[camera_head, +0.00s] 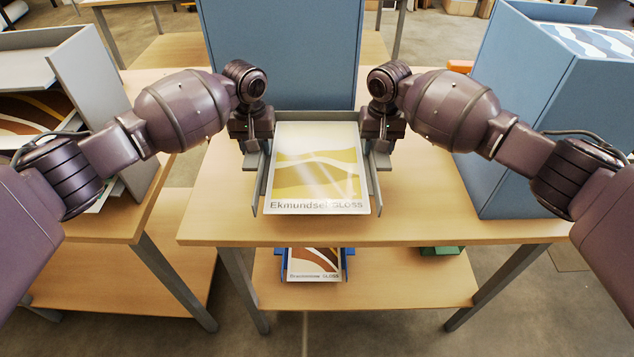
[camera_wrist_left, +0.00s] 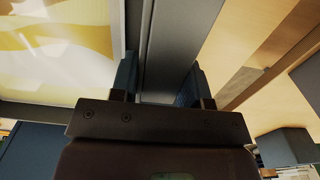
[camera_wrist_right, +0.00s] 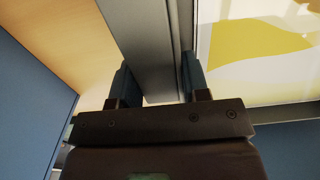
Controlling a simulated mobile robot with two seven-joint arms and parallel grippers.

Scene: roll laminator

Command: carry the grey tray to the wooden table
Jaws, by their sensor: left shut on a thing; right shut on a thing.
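The grey tray (camera_head: 262,188) is in front of me in the head view, over the wooden table (camera_head: 430,210). It holds a sheet marked "Ekmundsel GLOSS" (camera_head: 318,165) with a yellow wave print. My left gripper (camera_head: 254,143) is shut on the tray's left wall, which runs between its fingers in the left wrist view (camera_wrist_left: 172,45). My right gripper (camera_head: 378,143) is shut on the right wall, also seen in the right wrist view (camera_wrist_right: 150,45). The tray looks about level. I cannot tell whether its underside touches the tabletop.
A tall blue cabinet (camera_head: 280,50) stands right behind the tray. Another blue box-shaped unit (camera_head: 515,130) stands on the right. A grey shelf unit (camera_head: 105,95) is on the left table. A blue tray with printed sheets (camera_head: 314,263) sits on the lower shelf.

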